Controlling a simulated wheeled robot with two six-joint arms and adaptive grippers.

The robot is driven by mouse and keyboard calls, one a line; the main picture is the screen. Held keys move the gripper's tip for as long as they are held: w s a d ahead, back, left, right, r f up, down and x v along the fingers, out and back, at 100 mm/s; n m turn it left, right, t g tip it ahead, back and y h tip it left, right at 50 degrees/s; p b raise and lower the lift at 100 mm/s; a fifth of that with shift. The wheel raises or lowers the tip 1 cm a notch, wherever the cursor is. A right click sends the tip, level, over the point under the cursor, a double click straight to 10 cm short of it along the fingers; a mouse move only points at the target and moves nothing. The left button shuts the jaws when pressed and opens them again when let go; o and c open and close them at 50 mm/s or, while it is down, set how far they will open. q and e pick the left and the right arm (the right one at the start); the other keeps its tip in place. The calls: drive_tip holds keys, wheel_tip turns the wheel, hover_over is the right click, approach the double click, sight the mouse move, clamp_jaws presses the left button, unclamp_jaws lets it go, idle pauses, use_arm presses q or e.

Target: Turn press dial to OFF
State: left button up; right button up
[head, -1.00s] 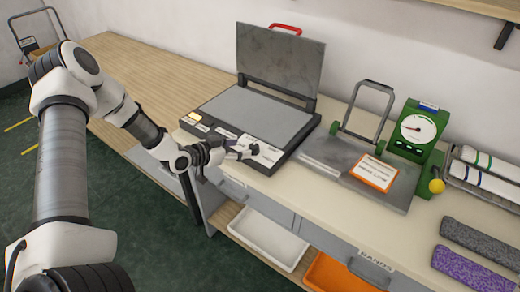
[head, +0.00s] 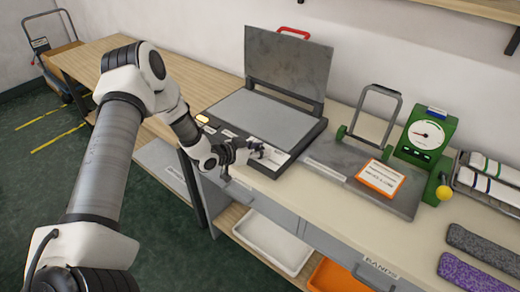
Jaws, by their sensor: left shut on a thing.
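The heat press (head: 318,130) stands on the bench with its grey lid (head: 287,62) raised and its flat lower plate bare. Its front strip carries pale labels and a lit amber lamp (head: 203,118) at the left end. My left gripper (head: 258,151) is at the right part of this strip, shut on the press dial. The fingers hide the dial almost wholly, so I cannot tell which mark it points to. My right gripper is not in view.
Right of the press are a grey plate with a raised handle frame and an orange-edged card (head: 381,178), then a green dial gauge (head: 427,135) with a yellow knob. Rolled and folded knits lie at far right. A white tray (head: 272,243) and an orange bin (head: 335,276) sit below.

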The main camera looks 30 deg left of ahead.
use_arm(q)
drive_tip(key=shift+f+n+y+b, duration=0.1)
drive_tip(key=shift+n+y+b, duration=0.2)
drive_tip(key=shift+n+y, duration=0.15)
idle(0.4)
drive_tip(key=n+y, duration=0.1)
drive_tip(key=n+y+b, duration=0.1)
drive_tip(key=y, duration=0.1)
drive_tip(key=shift+d+f+n+t, duration=0.1)
drive_tip(key=shift+d+n+t, duration=0.05)
drive_tip(key=shift+n+t, duration=0.2)
drive_tip(key=n+y+b, duration=0.2)
drive_tip(key=n+y, duration=0.1)
drive_tip(key=y, duration=0.1)
drive_tip(key=shift+n+y, duration=0.25)
drive_tip(key=shift+n, duration=0.05)
drive_tip(key=n+g+y, duration=0.1)
drive_tip(key=n+y, duration=0.1)
drive_tip(key=shift+g+y+b, duration=0.3)
drive_tip(key=shift+g+b, duration=0.05)
drive_tip(key=shift+n+g+y, duration=0.8)
drive_tip(key=shift+n+y, duration=0.2)
drive_tip(key=shift+n, duration=0.3)
drive_tip(key=o, duration=1.2)
drive_tip(key=shift+c, duration=0.2)
drive_tip(key=shift+r, duration=0.2)
